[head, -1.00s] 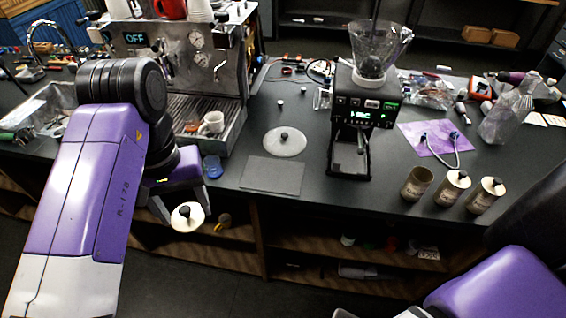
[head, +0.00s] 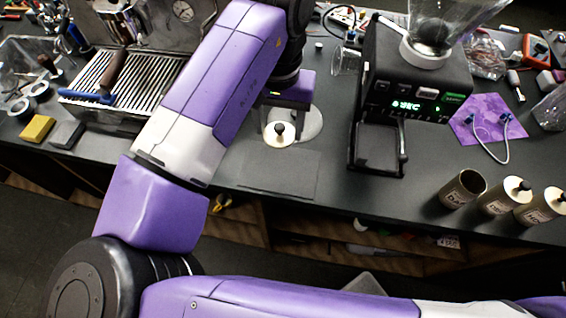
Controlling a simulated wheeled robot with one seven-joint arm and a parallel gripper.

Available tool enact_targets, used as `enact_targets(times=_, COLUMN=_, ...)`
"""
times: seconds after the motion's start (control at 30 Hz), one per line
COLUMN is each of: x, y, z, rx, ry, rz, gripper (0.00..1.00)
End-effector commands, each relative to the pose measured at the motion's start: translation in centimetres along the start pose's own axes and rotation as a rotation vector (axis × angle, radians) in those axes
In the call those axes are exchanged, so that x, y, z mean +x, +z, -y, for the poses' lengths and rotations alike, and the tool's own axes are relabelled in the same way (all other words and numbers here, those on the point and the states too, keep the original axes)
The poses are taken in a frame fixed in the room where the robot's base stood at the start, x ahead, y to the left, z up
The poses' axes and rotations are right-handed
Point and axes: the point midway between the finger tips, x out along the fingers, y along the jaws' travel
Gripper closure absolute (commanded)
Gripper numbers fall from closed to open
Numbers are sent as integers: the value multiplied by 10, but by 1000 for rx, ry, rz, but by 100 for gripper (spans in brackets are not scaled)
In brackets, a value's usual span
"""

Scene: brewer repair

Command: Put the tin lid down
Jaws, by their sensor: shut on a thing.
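The tin lid (head: 279,137), a small cream disc with a black knob, is in my gripper (head: 281,116). My gripper is shut on it, though the finger contact is hard to make out. The lid appears above the counter, in front of a larger pale round disc (head: 311,126), which it partly covers. I cannot tell the height of the lid over the counter. An open tin without a lid (head: 446,197) stands at the right, beside two tins with cream lids and black knobs (head: 497,202) (head: 535,212).
A flat dark grey mat (head: 280,175) lies on the counter (head: 345,190) just in front of the lid. The black grinder (head: 405,90) stands to the right. The espresso machine's drip tray (head: 125,80) is at the left. A purple cloth (head: 485,128) holds a looped cable.

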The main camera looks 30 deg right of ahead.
Motion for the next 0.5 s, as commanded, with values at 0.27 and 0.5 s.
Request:
enact_targets(times=0.27, x=54, y=0, z=0, rx=-1, ry=-1, rz=1, gripper=80)
enact_targets(times=0.5, x=88, y=0, z=0, rx=0, ry=-1, rz=1, gripper=80)
